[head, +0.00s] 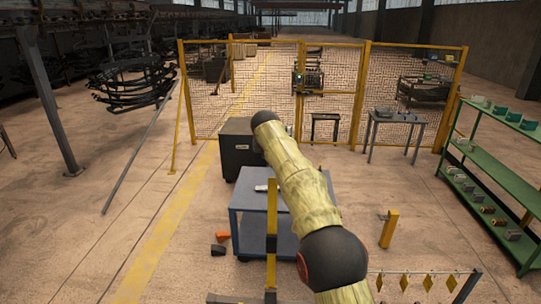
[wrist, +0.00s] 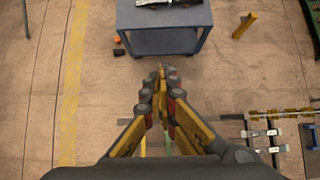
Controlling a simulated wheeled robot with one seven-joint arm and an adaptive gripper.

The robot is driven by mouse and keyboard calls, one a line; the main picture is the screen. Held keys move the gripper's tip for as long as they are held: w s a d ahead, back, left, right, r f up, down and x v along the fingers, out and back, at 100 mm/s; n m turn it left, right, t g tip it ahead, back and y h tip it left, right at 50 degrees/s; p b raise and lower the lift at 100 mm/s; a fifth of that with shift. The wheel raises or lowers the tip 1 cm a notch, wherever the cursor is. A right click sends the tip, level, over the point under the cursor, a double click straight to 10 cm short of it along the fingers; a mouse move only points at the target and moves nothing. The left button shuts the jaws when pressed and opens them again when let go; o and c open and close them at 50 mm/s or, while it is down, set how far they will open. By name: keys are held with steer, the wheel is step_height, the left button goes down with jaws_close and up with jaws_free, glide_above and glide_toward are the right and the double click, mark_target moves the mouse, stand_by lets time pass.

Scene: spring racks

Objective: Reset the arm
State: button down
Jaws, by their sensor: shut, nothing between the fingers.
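My arm reaches forward over the blue cart in the head view, in a pale yellowish sleeve with dark joints. My gripper itself cannot be made out there. In the wrist view my gripper (wrist: 161,72) points away from the camera over the floor. Its yellow and dark fingers meet at the tips, with nothing between them. The tips show just below the cart's near edge in that picture, over bare floor.
The blue cart (head: 250,198) bears a small light object and also shows in the wrist view (wrist: 165,17). Yellow posts (head: 389,228) stand nearby. A mesh fence (head: 330,90) crosses behind. A green shelf rack (head: 500,180) stands right. Floor left of the cart is mostly clear.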

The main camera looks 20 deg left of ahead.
steer(key=s+d+f+m+g+b, duration=0.1)
steer(key=s+d+f+m+g, duration=0.15)
steer(key=f+m, duration=0.45)
steer(key=s+d+f+m+g, duration=0.1)
steer(key=s+f+m, duration=0.3)
steer(key=m, duration=0.5)
steer(key=s+d+f+m+g+b, duration=0.1)
steer(key=s+d+f+m+b, duration=0.3)
steer(key=s+d, duration=0.45)
steer(key=s+d+f+m+h+b, duration=0.1)
steer(key=s+d+f+m+b, duration=0.1)
steer(key=s+d+m+b, duration=0.45)
steer(key=s+d+f+m+g+b, duration=0.1)
steer(key=s+d+f+m+b, duration=0.25)
steer(key=s+d+m, duration=0.45)
steer(key=s+d+f+m+t+b, duration=0.1)
steer(key=s+d+f+m+b, duration=0.1)
steer(key=s+d+f+b, duration=0.6)
steer(key=s+d+f+m+t+b, duration=0.2)
steer(key=s+d+f+b, duration=0.7)
steer(key=s, duration=0.8)
steer(key=shift+s+d+h+b, duration=0.4)
steer(key=shift+d+b, duration=0.95)
steer(key=shift+d, duration=0.4)
